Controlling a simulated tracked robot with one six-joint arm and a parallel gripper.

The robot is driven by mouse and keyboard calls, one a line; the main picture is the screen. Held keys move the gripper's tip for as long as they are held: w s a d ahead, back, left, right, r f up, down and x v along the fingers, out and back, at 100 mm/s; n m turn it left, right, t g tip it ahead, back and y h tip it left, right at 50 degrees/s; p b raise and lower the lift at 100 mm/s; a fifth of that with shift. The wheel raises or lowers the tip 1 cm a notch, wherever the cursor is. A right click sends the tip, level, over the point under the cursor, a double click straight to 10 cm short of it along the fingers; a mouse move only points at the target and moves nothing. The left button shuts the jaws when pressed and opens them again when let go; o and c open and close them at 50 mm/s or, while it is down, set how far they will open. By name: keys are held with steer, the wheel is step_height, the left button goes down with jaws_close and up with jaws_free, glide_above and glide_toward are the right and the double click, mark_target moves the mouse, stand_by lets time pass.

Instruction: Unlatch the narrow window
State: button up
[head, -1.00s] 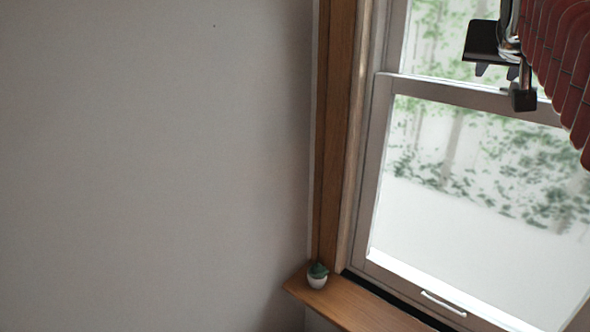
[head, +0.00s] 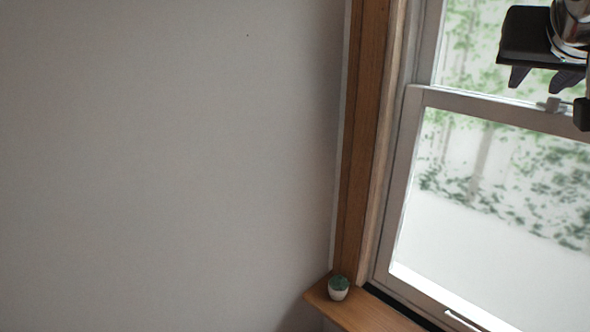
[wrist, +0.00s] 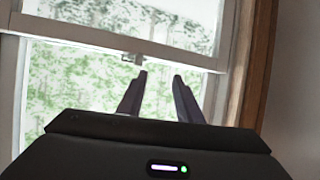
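The narrow window (head: 412,140) is a white double-sash frame at the right of the head view. Its small metal latch (head: 549,104) sits on the meeting rail. The latch also shows in the wrist view (wrist: 132,58), on the rail just beyond the left fingertip. My gripper (head: 536,88) is at the upper right of the head view, in front of the upper pane and a little above the rail. In the wrist view its two dark fingers (wrist: 160,75) are apart with nothing between them. I see no contact with the latch.
A wooden casing (head: 366,140) runs down the window's left side. A small potted plant (head: 338,288) stands on the wooden sill (head: 360,312). A white handle (head: 462,321) is on the lower sash. The plain wall (head: 170,160) at left is bare.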

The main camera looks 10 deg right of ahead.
steer(key=a+f+n+y, duration=0.1)
steer(key=a+f, duration=0.3)
steer(key=f, duration=0.4)
steer(key=a+f+n+g+y, duration=0.1)
steer(key=a+f+n+y, duration=0.1)
steer(key=a+f, duration=0.3)
steer(key=a+f+n+g+y, duration=0.1)
steer(key=a+f, duration=0.4)
steer(key=f, duration=0.7)
steer(key=shift+n+y, duration=0.3)
steer(key=shift+y, duration=0.5)
